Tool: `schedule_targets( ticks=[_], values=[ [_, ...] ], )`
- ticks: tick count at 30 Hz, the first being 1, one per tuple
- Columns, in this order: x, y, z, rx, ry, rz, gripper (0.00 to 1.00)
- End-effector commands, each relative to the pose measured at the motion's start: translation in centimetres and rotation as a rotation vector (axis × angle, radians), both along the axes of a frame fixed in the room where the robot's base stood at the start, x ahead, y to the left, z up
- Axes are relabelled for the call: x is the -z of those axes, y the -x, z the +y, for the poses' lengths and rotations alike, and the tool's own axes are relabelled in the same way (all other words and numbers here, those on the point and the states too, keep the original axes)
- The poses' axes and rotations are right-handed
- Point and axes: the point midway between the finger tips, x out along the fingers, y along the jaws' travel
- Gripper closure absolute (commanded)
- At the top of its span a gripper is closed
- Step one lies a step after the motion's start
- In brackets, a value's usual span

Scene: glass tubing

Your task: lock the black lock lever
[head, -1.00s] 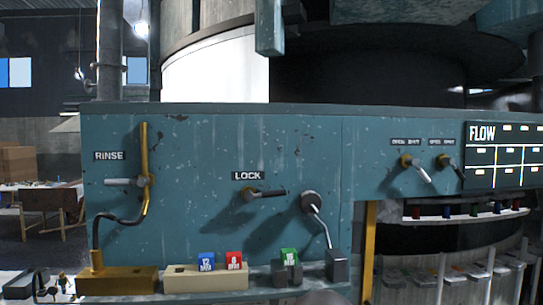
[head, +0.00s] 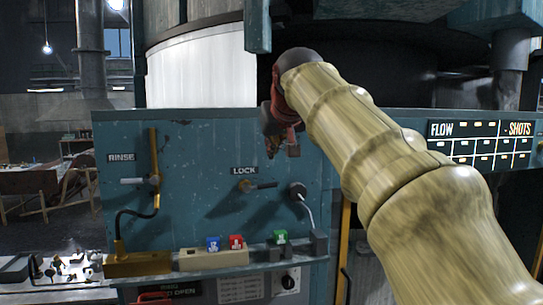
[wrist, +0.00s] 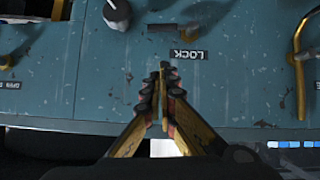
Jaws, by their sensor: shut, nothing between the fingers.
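The lock lever is a short black handle (head: 264,186) on a brass-coloured pivot under the LOCK label (head: 244,171) on the teal panel. It lies about level, pointing right from its pivot. In the wrist view, which is upside down, the black handle (wrist: 161,28) is near the top, beyond the LOCK label (wrist: 188,54). My gripper (head: 274,152) is in front of the panel, above and slightly right of the lever in the head view, apart from it. Its fingers are together and empty, and the closed tips (wrist: 166,70) point toward the label area.
A round-knobbed lever (head: 299,190) stands just right of the lock lever. A ledge (head: 270,262) with coloured blocks runs below. The panel between pipe and lock lever is clear.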

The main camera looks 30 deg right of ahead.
Motion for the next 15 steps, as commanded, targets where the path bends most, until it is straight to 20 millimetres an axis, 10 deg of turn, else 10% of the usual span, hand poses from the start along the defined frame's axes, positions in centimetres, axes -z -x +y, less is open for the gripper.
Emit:
schedule_targets(
  ticks=[15],
  values=[
    [5.9, -6.7, -2.4, 0.0, 0.0, 0.0, 1.0]
  ],
)
